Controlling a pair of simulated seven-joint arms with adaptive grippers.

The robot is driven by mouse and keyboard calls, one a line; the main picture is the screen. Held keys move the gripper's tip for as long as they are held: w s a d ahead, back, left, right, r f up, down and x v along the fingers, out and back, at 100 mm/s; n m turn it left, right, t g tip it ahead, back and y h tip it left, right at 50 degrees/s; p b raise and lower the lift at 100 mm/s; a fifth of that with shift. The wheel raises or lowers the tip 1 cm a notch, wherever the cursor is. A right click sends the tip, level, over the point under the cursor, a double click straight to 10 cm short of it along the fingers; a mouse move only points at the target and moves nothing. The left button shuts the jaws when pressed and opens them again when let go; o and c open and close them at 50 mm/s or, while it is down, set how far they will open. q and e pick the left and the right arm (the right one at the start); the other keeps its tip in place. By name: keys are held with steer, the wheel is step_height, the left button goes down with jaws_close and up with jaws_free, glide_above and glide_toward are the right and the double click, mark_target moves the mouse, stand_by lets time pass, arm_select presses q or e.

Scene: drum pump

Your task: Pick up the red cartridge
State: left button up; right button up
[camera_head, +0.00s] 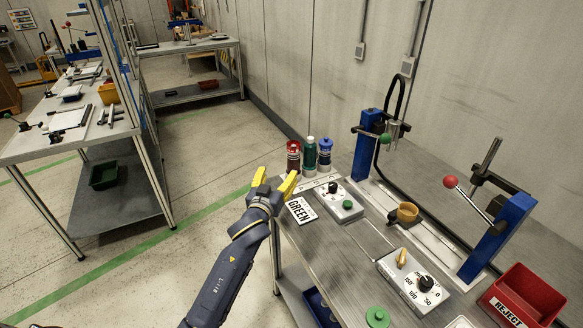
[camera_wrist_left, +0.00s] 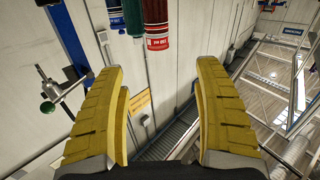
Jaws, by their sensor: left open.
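The red cartridge (camera_head: 293,157) stands upright at the far left corner of the workbench in the head view, leftmost of three containers. A green one (camera_head: 310,154) and a blue one (camera_head: 325,156) stand to its right. My left gripper (camera_head: 274,178) has yellow fingers spread apart and empty, just left of and nearer than the red cartridge, apart from it. In the left wrist view the red cartridge (camera_wrist_left: 157,24) shows at the top, beyond the gap between the open fingers (camera_wrist_left: 159,80); its upper part is cut off. My right gripper does not show.
Open floor lies left of the bench.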

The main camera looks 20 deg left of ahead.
mark_target(292, 148)
arm_select(q)
steer(key=w, duration=0.3)
steer(key=w+r, duration=0.1)
steer(key=w, duration=0.6)
steer(key=shift+w+d+r, duration=0.25)
steer(key=shift+r, duration=0.05)
steer(key=shift+w+a+f, duration=0.1)
steer(key=shift+w+a, duration=0.05)
steer(key=shift+w, duration=1.55)
steer(key=shift+w+a+f, duration=0.1)
steer(key=shift+w, duration=1.55)
steer(key=shift+c, duration=0.2)
steer(key=shift+r, duration=0.1)
jaws_close()
